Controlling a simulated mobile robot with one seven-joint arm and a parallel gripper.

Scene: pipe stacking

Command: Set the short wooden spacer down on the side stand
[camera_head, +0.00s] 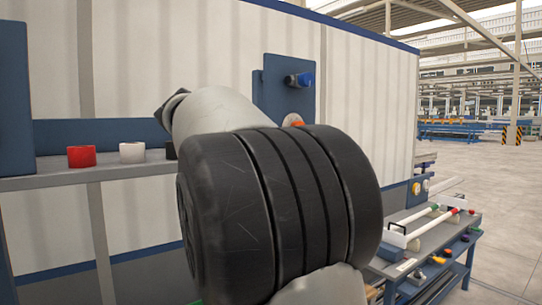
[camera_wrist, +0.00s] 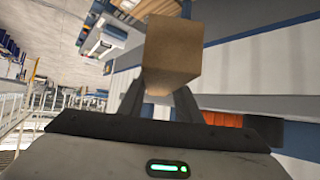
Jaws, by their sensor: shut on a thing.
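The short wooden spacer (camera_wrist: 172,48) is a plain brown block in the wrist view. My gripper (camera_wrist: 160,97) is shut on it, with a dark finger at each side of its lower end. The spacer is held out in front of the gripper, and I see no surface touching it. In the head view my arm fills the middle and hides the gripper and spacer. A low stand with a grey top and blue frame (camera_head: 405,267) is at the lower right there; I cannot tell whether it is the side stand.
White pipes with coloured ends (camera_head: 432,228) lie on the low stand. A tall pale panel (camera_head: 205,45) stands behind my arm. Open floor (camera_head: 510,215) lies at far right.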

